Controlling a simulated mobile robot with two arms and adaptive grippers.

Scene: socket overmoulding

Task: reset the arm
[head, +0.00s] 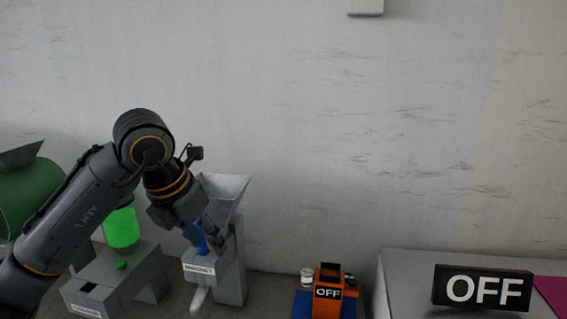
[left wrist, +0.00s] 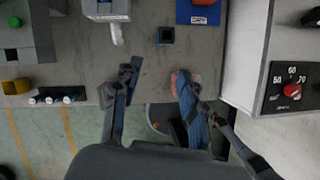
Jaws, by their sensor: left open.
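My left arm comes in from the left in the head view. Its gripper (head: 205,238) points down in front of a grey machine with a pale hopper (head: 228,190); whether it touches the machine cannot be told there. In the left wrist view the two fingers of my left gripper (left wrist: 155,90) are wide apart with nothing between them. They hang over the front edge of the grey table (left wrist: 225,60), with floor showing below. A small pinkish patch lies by the right finger's tip, too unclear to name. My right gripper is in neither view.
A green container (head: 121,228) stands left of the hopper machine. An orange device marked OFF (head: 328,292) sits on a blue base to the right. A black OFF sign (head: 482,288) stands at far right. A small dark square holder (left wrist: 166,36) and a red-knob dial panel (left wrist: 291,90) also show.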

